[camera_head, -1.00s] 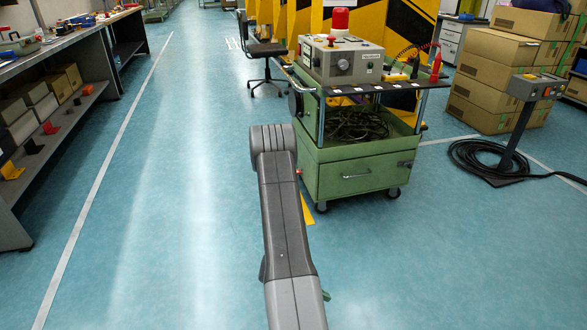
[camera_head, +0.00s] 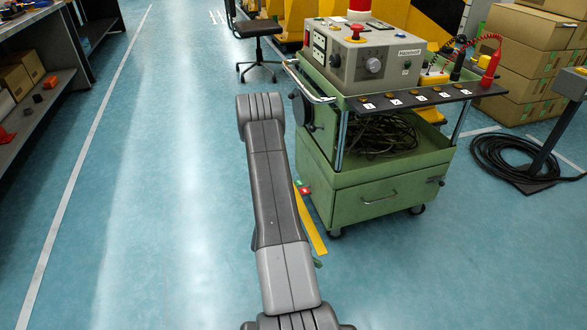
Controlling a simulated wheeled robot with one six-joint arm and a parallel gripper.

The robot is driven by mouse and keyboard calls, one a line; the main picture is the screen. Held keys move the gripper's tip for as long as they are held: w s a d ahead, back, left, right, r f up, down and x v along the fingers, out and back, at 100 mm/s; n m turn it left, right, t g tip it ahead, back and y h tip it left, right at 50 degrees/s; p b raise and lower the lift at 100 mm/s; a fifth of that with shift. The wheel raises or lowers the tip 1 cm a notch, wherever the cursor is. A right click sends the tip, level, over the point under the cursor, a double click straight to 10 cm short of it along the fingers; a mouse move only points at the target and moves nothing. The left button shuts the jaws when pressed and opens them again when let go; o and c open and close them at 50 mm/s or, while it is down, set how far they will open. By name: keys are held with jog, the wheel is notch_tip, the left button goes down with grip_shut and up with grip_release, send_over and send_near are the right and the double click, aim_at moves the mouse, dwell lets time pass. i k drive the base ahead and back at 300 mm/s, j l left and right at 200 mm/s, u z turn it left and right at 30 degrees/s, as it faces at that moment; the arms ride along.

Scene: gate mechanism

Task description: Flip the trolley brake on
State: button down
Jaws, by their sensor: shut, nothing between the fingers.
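The green trolley (camera_head: 345,205) stands on castors right of my arm, with an open shelf and a closed drawer. A small red and green piece (camera_head: 304,188) shows low at its left side, partly behind my arm. I cannot tell whether this is the brake or how it is set. A dark round part (camera_head: 302,112) is on the trolley's upper left side, near a pale handle. My grey arm reaches up the middle of the picture, beside the trolley and hiding some floor. My gripper does not show.
A grey control box (camera_head: 350,62) with a red button and dial sits on the trolley. A yellow floor strip (camera_head: 312,225) lies beside it. A chair (camera_head: 258,45) stands behind. Cable coils (camera_head: 510,160) and boxes (camera_head: 530,60) are at right. The floor at left is clear.

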aim_at(300, 185)
jog(key=i+j, duration=0.2)
jog(key=i, duration=0.3)
jog(key=i+j, duration=0.2)
jog(key=i, duration=0.35)
jog(key=i+j, duration=0.25)
jog(key=i, duration=0.25)
